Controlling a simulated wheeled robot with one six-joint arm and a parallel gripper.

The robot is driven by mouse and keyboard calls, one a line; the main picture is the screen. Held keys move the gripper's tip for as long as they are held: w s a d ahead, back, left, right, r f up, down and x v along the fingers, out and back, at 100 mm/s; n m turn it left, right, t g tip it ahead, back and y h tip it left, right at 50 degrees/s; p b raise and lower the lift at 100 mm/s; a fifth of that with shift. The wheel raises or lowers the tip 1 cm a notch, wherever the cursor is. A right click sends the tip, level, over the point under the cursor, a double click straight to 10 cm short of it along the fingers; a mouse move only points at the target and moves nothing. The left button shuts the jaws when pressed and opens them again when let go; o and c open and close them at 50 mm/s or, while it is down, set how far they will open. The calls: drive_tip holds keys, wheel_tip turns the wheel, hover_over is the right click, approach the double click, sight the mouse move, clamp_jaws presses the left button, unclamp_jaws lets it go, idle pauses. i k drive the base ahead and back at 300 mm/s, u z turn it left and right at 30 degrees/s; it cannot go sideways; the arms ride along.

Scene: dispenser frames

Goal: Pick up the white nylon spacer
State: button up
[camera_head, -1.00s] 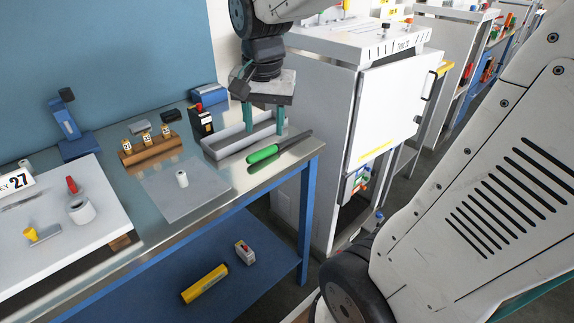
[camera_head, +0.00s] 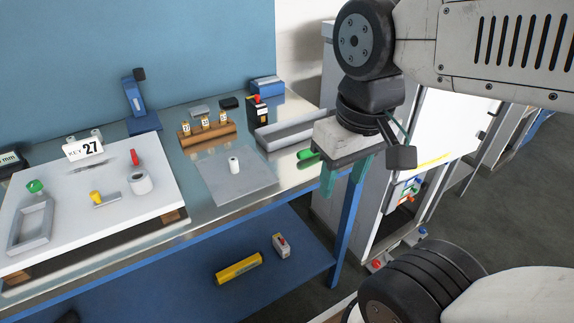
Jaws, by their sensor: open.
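The white nylon spacer (camera_head: 234,165) is a small white cylinder with a dark hole in its top. It stands upright on a grey mat (camera_head: 236,188) on the metal bench. My gripper (camera_head: 345,177) is open and empty, with its two green fingers pointing down. It appears to the right of the spacer, near the bench's right end, apart from the spacer. It hides part of the green-handled tool (camera_head: 307,154) and part of the grey tray.
A yellow cylinder (camera_head: 239,268) lies on the shelf below.

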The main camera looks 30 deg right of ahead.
sight(234, 167)
drive_tip(key=u, duration=2.35)
drive_tip(key=i, duration=1.95)
drive_tip(key=z, duration=2.95)
